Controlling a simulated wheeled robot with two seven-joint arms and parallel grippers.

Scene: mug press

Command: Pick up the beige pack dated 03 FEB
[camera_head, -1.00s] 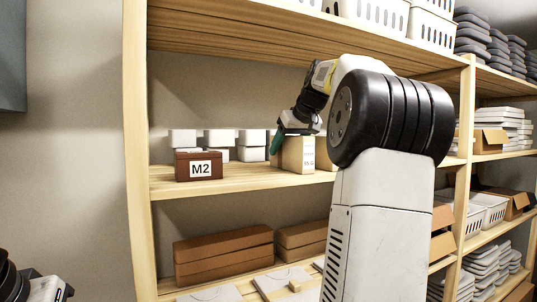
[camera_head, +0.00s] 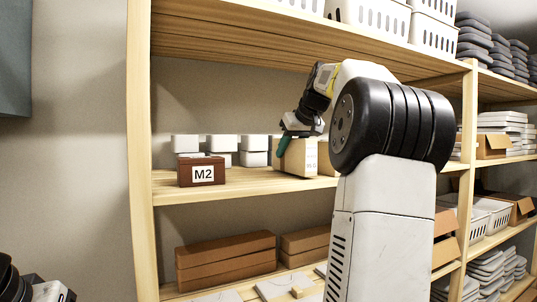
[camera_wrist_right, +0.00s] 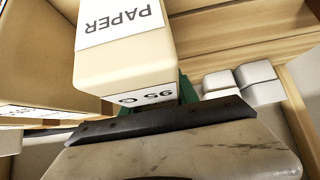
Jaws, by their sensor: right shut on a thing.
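A beige pack (camera_head: 293,157) is at the middle shelf, right of the M2 box. My right gripper (camera_head: 287,138) is shut on its upper part, with a green finger against its left side. In the right wrist view the pack (camera_wrist_right: 122,70) shows white labels reading PAPER and 95 G; a green finger (camera_wrist_right: 188,90) shows beside it. No 03 FEB date is readable. I cannot tell whether the pack's base touches the shelf. Part of my left arm shows at the lower left, but its gripper is out of view.
A brown box marked M2 (camera_head: 201,172) stands near the front edge of the middle shelf (camera_head: 235,186), with several white boxes (camera_head: 253,150) behind it. Another beige pack (camera_head: 326,160) stands to the right, partly hidden by my arm. Brown boxes (camera_head: 226,256) lie on the shelf below.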

